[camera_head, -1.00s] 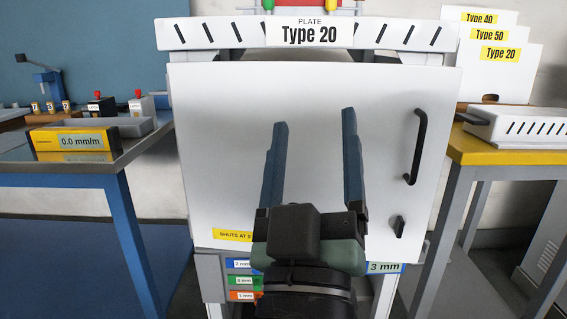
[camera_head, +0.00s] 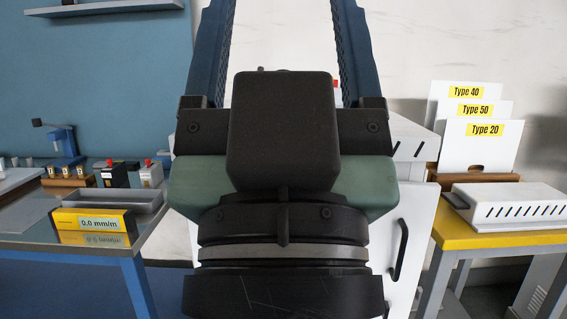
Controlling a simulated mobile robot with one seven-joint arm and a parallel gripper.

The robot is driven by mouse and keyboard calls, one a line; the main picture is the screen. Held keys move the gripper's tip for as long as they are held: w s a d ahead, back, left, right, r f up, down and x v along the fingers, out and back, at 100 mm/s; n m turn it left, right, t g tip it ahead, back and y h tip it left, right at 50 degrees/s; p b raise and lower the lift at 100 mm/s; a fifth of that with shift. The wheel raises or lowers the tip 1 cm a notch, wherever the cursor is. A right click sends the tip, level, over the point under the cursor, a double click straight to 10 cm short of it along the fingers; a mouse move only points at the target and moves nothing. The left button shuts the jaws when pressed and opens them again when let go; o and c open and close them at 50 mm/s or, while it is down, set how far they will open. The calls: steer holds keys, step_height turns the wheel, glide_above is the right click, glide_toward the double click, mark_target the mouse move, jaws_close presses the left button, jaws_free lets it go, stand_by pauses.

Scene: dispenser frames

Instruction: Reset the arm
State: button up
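My gripper (camera_head: 283,45) fills the middle of the head view, close to the camera and pointing up. Its two long blue fingers stand wide apart, with nothing seen between them. The fingertips are cut off by the top edge of the picture. Behind my gripper stands the white dispenser cabinet (camera_head: 413,215), mostly hidden. Its door handle (camera_head: 399,250) shows to the right of my wrist. The door looks closed.
On the right, a yellow table (camera_head: 455,243) bears a white slotted box (camera_head: 515,207) and upright plates labelled Type 40, Type 50 and Type 20 (camera_head: 480,150).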

step_height(320, 180, up, 20)
steer(key=p, duration=1.7)
steer(key=shift+f, duration=0.25)
